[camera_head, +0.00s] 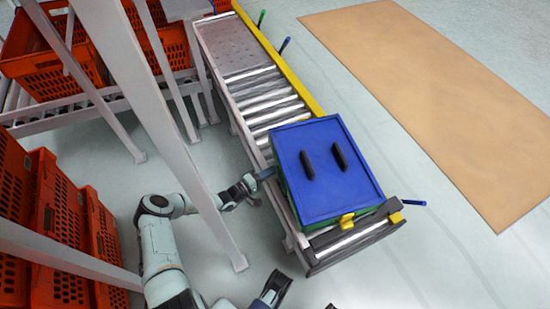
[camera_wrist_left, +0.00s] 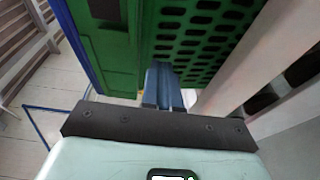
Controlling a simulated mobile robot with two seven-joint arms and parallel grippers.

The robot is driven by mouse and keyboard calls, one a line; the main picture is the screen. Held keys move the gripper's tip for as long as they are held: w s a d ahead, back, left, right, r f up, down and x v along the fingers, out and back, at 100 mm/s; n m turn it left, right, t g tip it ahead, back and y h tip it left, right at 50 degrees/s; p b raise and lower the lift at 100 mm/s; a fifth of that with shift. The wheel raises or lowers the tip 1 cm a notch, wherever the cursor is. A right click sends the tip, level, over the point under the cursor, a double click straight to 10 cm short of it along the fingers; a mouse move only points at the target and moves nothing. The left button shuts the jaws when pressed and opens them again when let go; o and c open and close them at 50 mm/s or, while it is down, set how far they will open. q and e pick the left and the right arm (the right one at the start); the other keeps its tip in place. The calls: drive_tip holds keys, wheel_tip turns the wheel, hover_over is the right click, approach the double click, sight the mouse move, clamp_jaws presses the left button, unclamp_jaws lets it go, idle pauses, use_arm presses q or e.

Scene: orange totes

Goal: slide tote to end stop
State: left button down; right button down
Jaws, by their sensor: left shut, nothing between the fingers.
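The tote has a blue lid (camera_head: 322,165) with two black handles and a green body. It sits on the near end of the roller conveyor (camera_head: 268,100). My left gripper (camera_head: 265,174) is shut and empty, its tips at the tote's left side. In the left wrist view the shut blue fingers (camera_wrist_left: 163,88) are close to the perforated green wall (camera_wrist_left: 205,35); I cannot tell if they touch it. A dark end piece (camera_head: 350,238) with yellow parts lies at the conveyor's near end. Dark parts at the bottom edge may be my right gripper, mostly cut off.
A yellow rail (camera_head: 285,65) runs along the conveyor's right side. Grey rack posts (camera_head: 165,125) stand close to my left arm. Orange totes (camera_head: 60,215) are stacked at left and others sit on a rack at upper left. A tan mat (camera_head: 440,95) lies on open floor at right.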

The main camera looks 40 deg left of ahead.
use_arm(q)
drive_tip(key=shift+w+d, duration=0.55)
drive_tip(key=shift+d, duration=0.35)
use_arm(e)
drive_tip(key=shift+w, duration=0.2)
